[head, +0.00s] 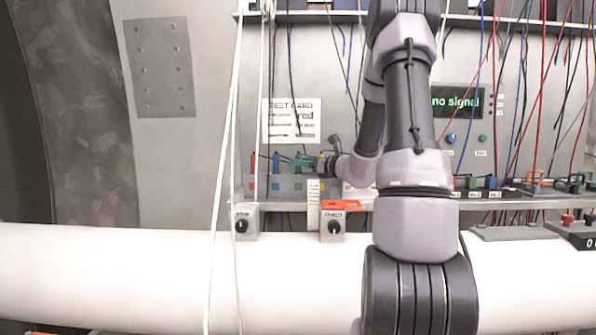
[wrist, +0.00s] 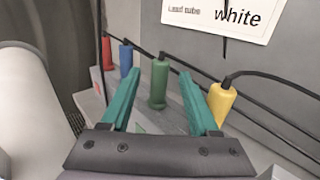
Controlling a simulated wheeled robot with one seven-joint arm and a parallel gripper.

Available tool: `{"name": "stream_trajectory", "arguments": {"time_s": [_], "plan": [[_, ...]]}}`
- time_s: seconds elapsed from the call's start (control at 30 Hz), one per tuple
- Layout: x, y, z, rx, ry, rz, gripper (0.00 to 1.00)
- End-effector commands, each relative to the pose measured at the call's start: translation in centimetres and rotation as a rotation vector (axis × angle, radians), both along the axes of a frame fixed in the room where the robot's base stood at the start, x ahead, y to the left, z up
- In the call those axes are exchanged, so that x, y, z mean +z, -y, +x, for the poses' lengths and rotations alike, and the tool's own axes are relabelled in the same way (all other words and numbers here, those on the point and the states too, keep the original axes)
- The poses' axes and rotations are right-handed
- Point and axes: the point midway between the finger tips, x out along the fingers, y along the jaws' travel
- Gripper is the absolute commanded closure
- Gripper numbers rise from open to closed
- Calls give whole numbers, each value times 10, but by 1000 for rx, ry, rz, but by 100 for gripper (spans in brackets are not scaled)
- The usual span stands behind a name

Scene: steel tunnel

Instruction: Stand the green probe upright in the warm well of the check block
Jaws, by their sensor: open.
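The green probe (wrist: 159,82) stands upright in a grey rack (wrist: 92,103), between a blue and a yellow probe. My gripper (wrist: 161,76) has teal fingers, spread open on either side of the green probe in the wrist view, with a gap to it. In the head view my gripper (head: 297,161) reaches left over the rack, and its fingers make the green probe hard to pick out. A grey box with a dial and an orange-red top (head: 334,226) stands on the white pipe; I cannot tell if it is the check block. No warm well is readable.
Red (wrist: 106,52), blue (wrist: 126,58) and yellow (wrist: 222,102) probes stand close by, with black leads running past. White cords (head: 226,130) hang in front at left. A second dial box (head: 244,222) stands nearby. A screen (head: 457,101) reads "no signal".

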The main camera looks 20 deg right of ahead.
Motion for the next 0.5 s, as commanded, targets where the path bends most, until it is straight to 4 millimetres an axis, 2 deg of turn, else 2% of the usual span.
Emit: {"name": "stream_trajectory", "arguments": {"time_s": [0.3,0.5], "plan": [[-2,-17,40,3,0,-1,38],[-2,-20,48,1,0,-1,38]]}}
